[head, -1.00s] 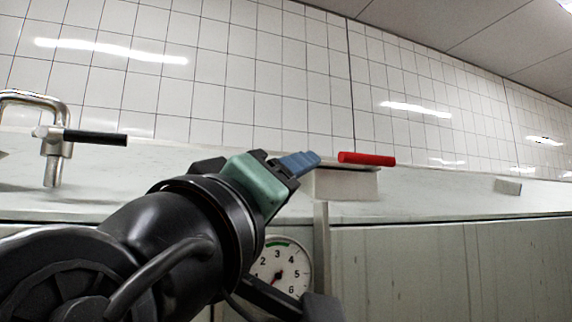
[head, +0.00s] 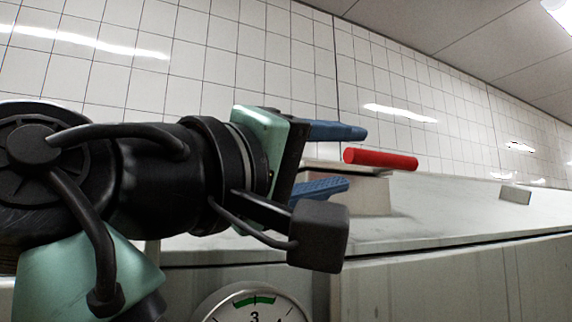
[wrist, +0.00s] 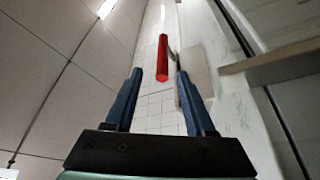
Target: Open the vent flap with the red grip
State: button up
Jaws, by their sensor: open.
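The red grip (head: 381,159) is a red cylindrical bar on the vent flap (head: 330,166), a pale flat lid on a low box standing on the counter. The flap looks closed, lying flat on the box. My gripper (head: 357,159) is open, its two blue fingers apart, just left of the red grip's near end in the head view. In the wrist view the red grip (wrist: 162,60) lies ahead of and between the fingertips of my gripper (wrist: 159,73). I see no contact between fingers and grip.
The pale counter (head: 450,215) runs to the right and is mostly clear. A small grey block (head: 515,194) sits on it farther right. A round dial gauge (head: 254,306) is on the front below. A tiled wall (head: 285,60) stands behind.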

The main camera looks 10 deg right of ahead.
aim_at(364, 157)
jog(key=p+x, duration=0.3)
jog(key=x, duration=0.4)
jog(key=shift+w+r+p, duration=0.1)
jog(key=shift+w+p, duration=0.1)
jog(key=shift+p, duration=0.2)
jog(key=shift+w+d+r+p, duration=0.15)
jog(key=shift+w+d+p, duration=0.2)
jog(key=shift+d+p, duration=0.15)
jog(key=shift+w+d, duration=0.25)
jog(key=shift+w, duration=0.15)
jog(key=shift+c, duration=0.2)
jog(key=shift+s, duration=0.1)
grip_shut()
